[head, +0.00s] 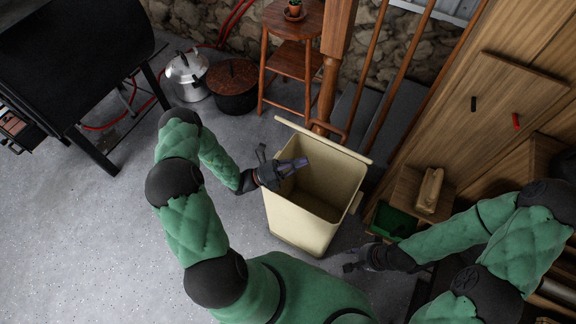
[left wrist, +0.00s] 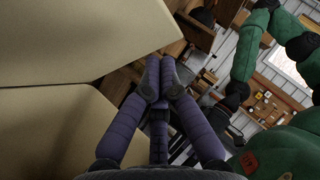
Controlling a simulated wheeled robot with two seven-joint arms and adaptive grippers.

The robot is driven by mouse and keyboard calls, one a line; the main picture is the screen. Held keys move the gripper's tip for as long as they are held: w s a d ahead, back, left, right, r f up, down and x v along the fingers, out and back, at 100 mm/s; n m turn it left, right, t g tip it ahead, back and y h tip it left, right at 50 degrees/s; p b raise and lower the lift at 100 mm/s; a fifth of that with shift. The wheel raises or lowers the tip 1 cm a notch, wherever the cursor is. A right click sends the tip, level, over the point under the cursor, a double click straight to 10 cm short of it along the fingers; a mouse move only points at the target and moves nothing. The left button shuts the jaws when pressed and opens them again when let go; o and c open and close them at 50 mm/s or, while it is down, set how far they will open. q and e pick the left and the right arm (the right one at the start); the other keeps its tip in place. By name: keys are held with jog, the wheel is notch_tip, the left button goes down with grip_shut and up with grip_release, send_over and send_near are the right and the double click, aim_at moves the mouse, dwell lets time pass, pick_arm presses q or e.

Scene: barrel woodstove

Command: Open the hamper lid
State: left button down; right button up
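The cream hamper (head: 300,220) stands upright on the floor in the middle of the head view, with its inside showing. Its lid (head: 325,140) is raised at the back rim and seen nearly edge-on. My left gripper (head: 303,163) is over the hamper's left rim, with its purple fingers at the opening. In the left wrist view its fingers (left wrist: 159,77) come together at the tips, with nothing visible between them. Cream panels (left wrist: 60,125) fill the left of that view. My right gripper (head: 350,260) is low, in front and to the right of the hamper, its fingers apart and empty.
A wooden stand (head: 290,62), a post and slanted rails stand behind the hamper. A green bin (head: 393,221) and wooden cabinet (head: 500,100) are to the right. A black barrel stove (head: 75,50) and pots (head: 232,85) stand at left. Floor at lower left is clear.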

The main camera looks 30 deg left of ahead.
pick_arm(q)
jog(key=w+r, duration=0.1)
jog(key=w+d+r, duration=0.1)
jog(key=w, duration=0.1)
jog(key=w+d+r+b, duration=0.1)
jog(key=shift+w+r, duration=0.1)
jog(key=shift+w, duration=0.2)
